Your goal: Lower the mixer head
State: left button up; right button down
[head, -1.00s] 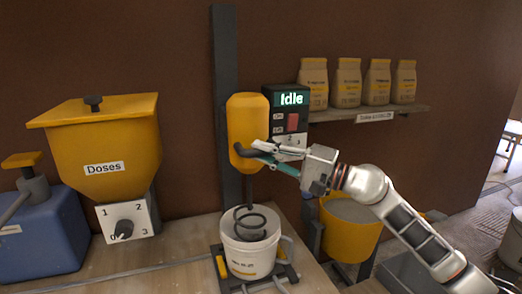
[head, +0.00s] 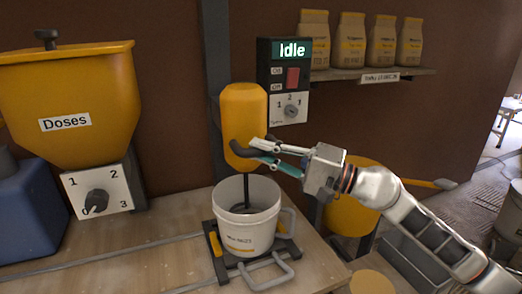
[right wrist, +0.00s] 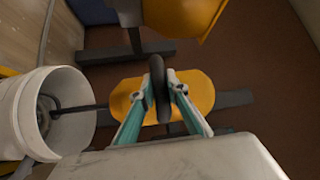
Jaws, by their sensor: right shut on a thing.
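The yellow mixer head (head: 243,105) sits on a dark upright post (head: 216,75) above a white bucket (head: 238,228). Its thin shaft runs down into the bucket, and the whisk (right wrist: 44,115) shows inside it in the right wrist view. A dark curved handle (head: 240,148) sticks out of the head's front. My right gripper (head: 262,153) is shut on this handle. In the right wrist view its two teal fingers (right wrist: 163,92) lie on both sides of the handle (right wrist: 158,80). My left gripper is not in view.
A control box (head: 284,75) reading Idle is right of the post. A yellow doses hopper (head: 65,90) with a dial stands left. Several bags stand on a wall shelf (head: 372,74). A yellow tub (head: 350,212) is behind my right arm. The bench (head: 130,255) is clear left of the bucket.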

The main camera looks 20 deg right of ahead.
jog(key=shift+a+f, duration=0.1)
jog(key=shift+f, duration=0.4)
jog(key=c, duration=2)
grip_release()
jog(key=shift+o, duration=0.2)
jog(key=shift+r, duration=0.1)
jog(key=shift+r, duration=0.1)
jog(key=v, duration=1.2)
